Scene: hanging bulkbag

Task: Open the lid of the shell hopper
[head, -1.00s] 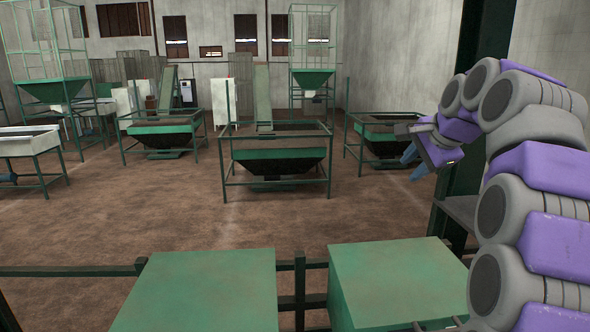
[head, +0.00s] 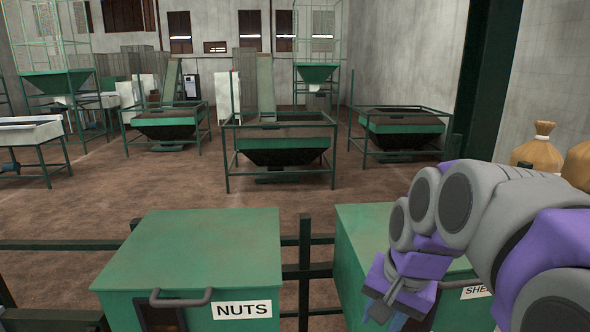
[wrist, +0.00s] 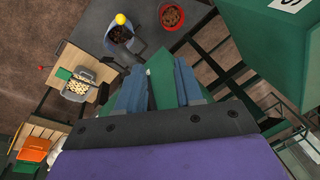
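The shell hopper (head: 362,228) is a green box at the lower right of the head view. Its white label (head: 477,292) reads "SHE…", the rest hidden by my arm. Its flat green top looks shut, and my arm covers much of its front; a bit of grey handle seems to show beside the label. My gripper (head: 380,308) hangs in front of the hopper's near left side, pointing down. In the wrist view its two blue fingers (wrist: 157,80) stand apart, with green surface visible beyond them. I see no contact with the handle.
The nuts hopper (head: 200,250) stands to the left, with a grey handle (head: 180,299). A dark rail (head: 304,270) runs between the hoppers. Tan sacks (head: 540,152) are at the right. The wrist view shows a red tub (wrist: 172,15) and crates below.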

